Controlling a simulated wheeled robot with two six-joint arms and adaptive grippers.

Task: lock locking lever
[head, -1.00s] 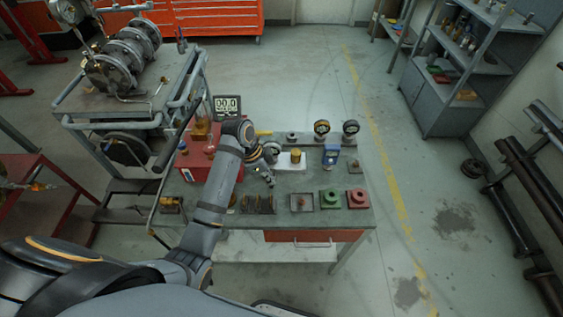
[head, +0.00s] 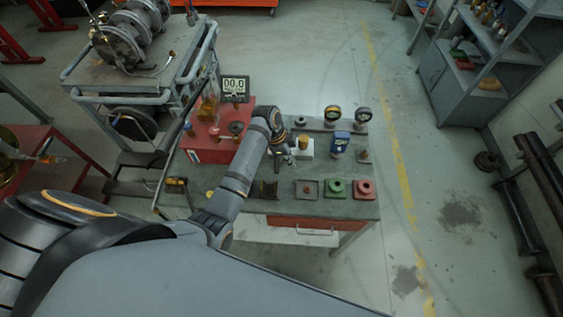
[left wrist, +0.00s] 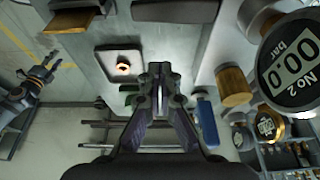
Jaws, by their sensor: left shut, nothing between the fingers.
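My left gripper (head: 281,157) reaches over the workbench (head: 285,207); its fingers are shut and empty. In the left wrist view its closed fingertips (left wrist: 160,72) point towards the bench top. A white block (head: 305,148) with a brass knob stands just right of the gripper in the head view. A pale plate with a lit brass knob (left wrist: 123,67) lies left of the fingertips in the wrist view, apart from them. I cannot pick out the locking lever with certainty.
A red box (head: 207,145) and a digital display (head: 235,88) stand left of my arm. Gauges (head: 333,115), a blue device (head: 340,142), and green (head: 336,188) and red (head: 363,188) flanges occupy the bench's right side. A digital gauge (left wrist: 290,63) looms close at the wrist view's right.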

